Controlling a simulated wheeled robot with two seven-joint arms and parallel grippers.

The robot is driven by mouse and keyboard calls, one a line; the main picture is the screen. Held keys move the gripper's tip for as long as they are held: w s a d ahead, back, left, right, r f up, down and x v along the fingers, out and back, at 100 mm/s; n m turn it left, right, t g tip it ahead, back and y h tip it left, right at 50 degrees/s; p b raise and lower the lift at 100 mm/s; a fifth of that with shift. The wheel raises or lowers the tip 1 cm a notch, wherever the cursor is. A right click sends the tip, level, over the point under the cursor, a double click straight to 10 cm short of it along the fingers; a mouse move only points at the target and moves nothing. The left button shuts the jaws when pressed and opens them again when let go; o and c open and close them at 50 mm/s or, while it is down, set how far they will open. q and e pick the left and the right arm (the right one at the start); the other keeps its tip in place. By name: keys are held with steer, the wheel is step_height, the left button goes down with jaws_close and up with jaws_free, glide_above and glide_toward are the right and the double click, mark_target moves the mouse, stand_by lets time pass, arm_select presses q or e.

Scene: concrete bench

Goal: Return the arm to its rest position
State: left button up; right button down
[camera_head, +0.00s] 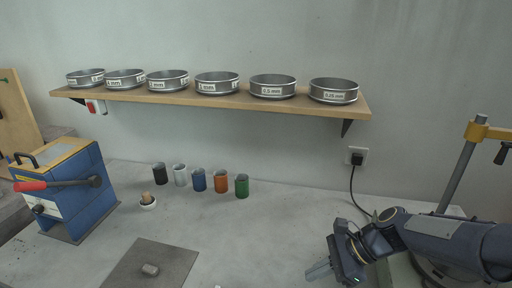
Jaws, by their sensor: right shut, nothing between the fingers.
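My right arm comes in from the right edge, low over the bench. My right gripper (320,271) is at the lower right, with its fingers pointing left and slightly down. It is shut and holds nothing. It is clear of the cups and of the dark mat. My left gripper is not in view.
Labelled sieves (218,83) stand on a wooden shelf (240,101). A blue machine (72,190) is at left. A dark mat (125,262) bears a small grey cylinder (150,270). A clamp stand (460,172) is at right.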

steer(key=s+d+r+n+t+h, duration=0.1)
steer(key=s+d+n+t+h, duration=0.1)
steer(key=s+n, duration=0.6)
steer(key=s+d+r+n+t+h, duration=0.2)
steer(key=s+n+h, duration=0.1)
steer(key=s+n, duration=0.6)
steer(key=shift+s+d+r+t, duration=0.15)
steer(key=shift+d+r+t, duration=0.15)
steer(key=shift+d+t, duration=0.1)
